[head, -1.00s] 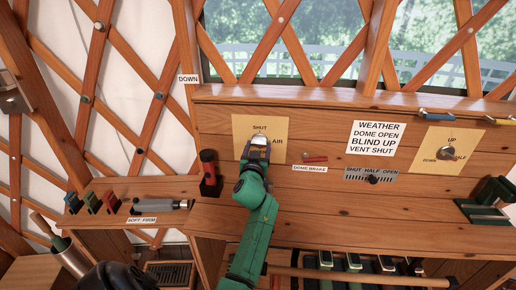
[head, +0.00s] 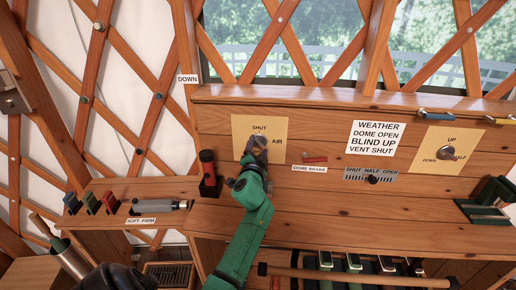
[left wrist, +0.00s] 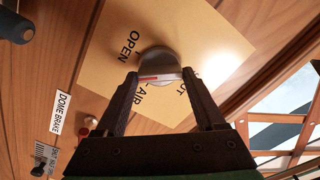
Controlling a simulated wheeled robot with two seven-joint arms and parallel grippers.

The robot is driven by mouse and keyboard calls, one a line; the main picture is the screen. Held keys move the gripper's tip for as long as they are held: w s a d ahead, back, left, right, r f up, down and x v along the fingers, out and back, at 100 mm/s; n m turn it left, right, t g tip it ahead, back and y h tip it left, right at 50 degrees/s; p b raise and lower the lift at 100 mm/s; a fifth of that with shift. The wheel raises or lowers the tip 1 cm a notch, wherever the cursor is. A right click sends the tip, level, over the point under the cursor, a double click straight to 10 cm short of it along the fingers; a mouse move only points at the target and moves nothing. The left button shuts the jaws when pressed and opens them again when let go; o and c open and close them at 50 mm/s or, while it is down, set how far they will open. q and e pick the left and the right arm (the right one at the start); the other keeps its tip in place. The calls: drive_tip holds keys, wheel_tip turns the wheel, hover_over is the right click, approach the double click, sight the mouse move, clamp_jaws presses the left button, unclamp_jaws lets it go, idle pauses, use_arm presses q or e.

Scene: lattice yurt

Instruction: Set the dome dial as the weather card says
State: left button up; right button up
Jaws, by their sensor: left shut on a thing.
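The weather card (head: 377,137) reads dome open, blind up, vent shut. The dome dial (left wrist: 158,60) is a round grey knob on a tan plate (head: 243,130) marked SHUT at the top and AIR at the right in the head view. OPEN also shows on the plate in the left wrist view. My left gripper (head: 260,146) is shut on the dial, one finger on each side. In the left wrist view (left wrist: 158,77) a red mark shows between the fingertips; I cannot tell exactly which word it points at.
A red dome brake lever (head: 315,158) lies right of the dial. The vent slider (head: 372,179) and the blind dial (head: 447,153) are further right. A black-and-red handle (head: 208,168) stands close left of my left arm. A shelf edge runs below.

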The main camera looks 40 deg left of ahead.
use_arm(q)
drive_tip(key=m, duration=0.4)
drive_tip(key=shift+a+r, duration=0.1)
drive_tip(key=shift+m+p, duration=0.5)
drive_tip(key=shift+m, duration=1.1)
drive_tip(key=shift+r+m, duration=0.1)
drive_tip(key=shift+m, duration=0.2)
drive_tip(key=o, duration=1.1)
drive_tip(key=shift+o, duration=1.2)
drive_tip(key=shift+a, duration=0.15)
drive_tip(key=b+v, duration=0.1)
drive_tip(key=v, duration=1.3)
drive_tip(key=shift+s+f, duration=0.25)
drive_tip(key=shift+f, duration=0.1)
